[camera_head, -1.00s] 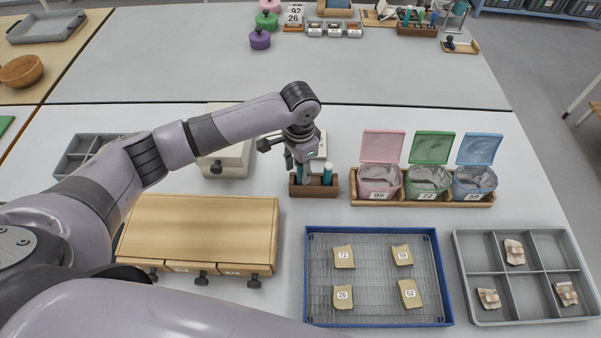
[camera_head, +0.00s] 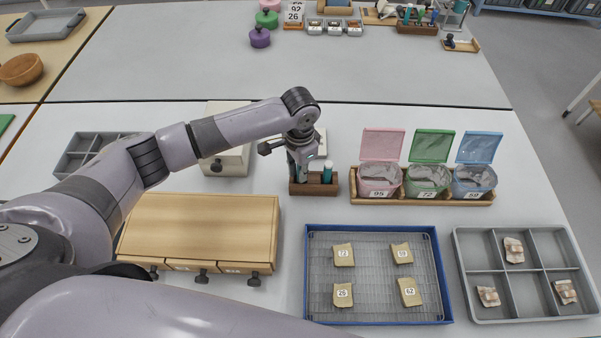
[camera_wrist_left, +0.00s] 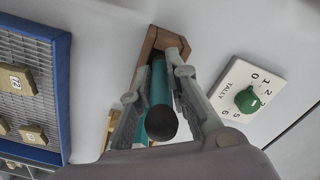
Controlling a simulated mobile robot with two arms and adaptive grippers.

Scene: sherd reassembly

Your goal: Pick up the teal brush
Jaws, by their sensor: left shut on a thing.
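The teal brush (camera_wrist_left: 158,82) stands in a small brown wooden holder (camera_head: 314,189); only its handle shows, and the lower end is hidden. My left gripper (camera_head: 302,176) reaches down over the left part of the holder and is shut on the brush handle. In the left wrist view the handle, with its dark round end, lies between the two fingers. A second teal-handled tool (camera_head: 328,171) stands in the right part of the holder, beside the gripper. My right gripper is not in view.
A wooden tray (camera_head: 424,199) with pink, green and blue lidded bins stands right of the holder. A tally board (camera_wrist_left: 243,90) is close to the gripper. In front are a wooden drawer box (camera_head: 200,225), a blue-rimmed rack (camera_head: 309,270) and a grey sherd tray (camera_head: 497,250).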

